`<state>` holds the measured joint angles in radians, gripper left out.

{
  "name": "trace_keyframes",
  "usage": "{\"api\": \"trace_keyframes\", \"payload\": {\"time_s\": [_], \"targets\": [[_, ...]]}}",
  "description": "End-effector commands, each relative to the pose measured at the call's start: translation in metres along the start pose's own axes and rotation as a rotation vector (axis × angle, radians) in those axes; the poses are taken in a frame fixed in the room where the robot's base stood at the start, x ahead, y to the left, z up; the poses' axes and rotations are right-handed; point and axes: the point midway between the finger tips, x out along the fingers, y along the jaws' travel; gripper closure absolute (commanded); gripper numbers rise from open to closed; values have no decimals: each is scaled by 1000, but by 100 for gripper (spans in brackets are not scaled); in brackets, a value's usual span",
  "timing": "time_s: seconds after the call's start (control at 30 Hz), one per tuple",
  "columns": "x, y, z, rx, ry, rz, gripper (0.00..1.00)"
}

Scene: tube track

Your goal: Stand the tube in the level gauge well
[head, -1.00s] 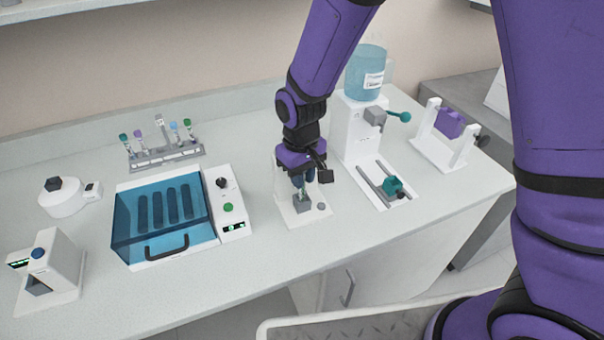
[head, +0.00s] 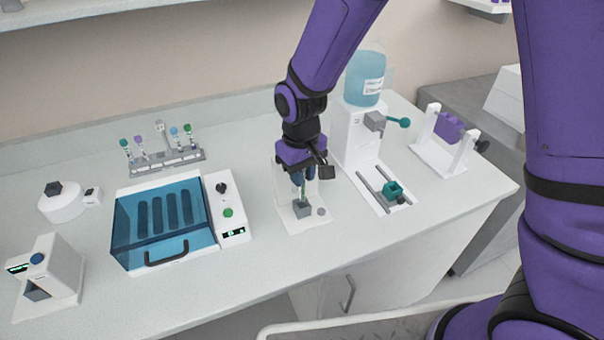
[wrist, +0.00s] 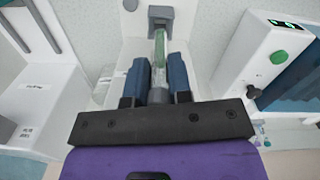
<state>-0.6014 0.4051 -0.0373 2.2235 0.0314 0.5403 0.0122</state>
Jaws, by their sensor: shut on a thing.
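My gripper (head: 300,182) is shut on a slim clear tube with green in it (wrist: 161,50). In the wrist view the tube stands between the two blue fingers, its far end meeting a grey block (wrist: 161,13). In the head view the tube (head: 302,194) points down, roughly upright, at the same grey block (head: 303,208). This block, on a small white stand (head: 292,222), looks like the level gauge well. I cannot tell whether the tube's lower end is inside the block or just above it. The fingers are above the block.
Left of the stand is a white device with a blue lid (head: 160,222). A tube rack (head: 167,160) is behind it. Right of the stand is a white dispenser (head: 357,135) with a blue jug (head: 364,80). Bare counter lies in front.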

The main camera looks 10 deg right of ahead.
Motion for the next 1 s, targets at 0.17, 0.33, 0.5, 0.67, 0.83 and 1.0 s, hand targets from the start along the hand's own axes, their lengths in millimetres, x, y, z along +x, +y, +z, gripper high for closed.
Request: {"api": "trace_keyframes", "payload": {"time_s": [0.17, 0.33, 0.5, 0.67, 0.83, 1.0], "targets": [[2, 0, 0, 0, 0, 0, 96], [2, 0, 0, 0, 1, 0, 96], [3, 0, 0, 1, 0, 0, 96], [4, 0, 0, 1, 1, 0, 96], [4, 0, 0, 0, 0, 0, 96], [7, 0, 0, 0, 0, 0, 96]]}}
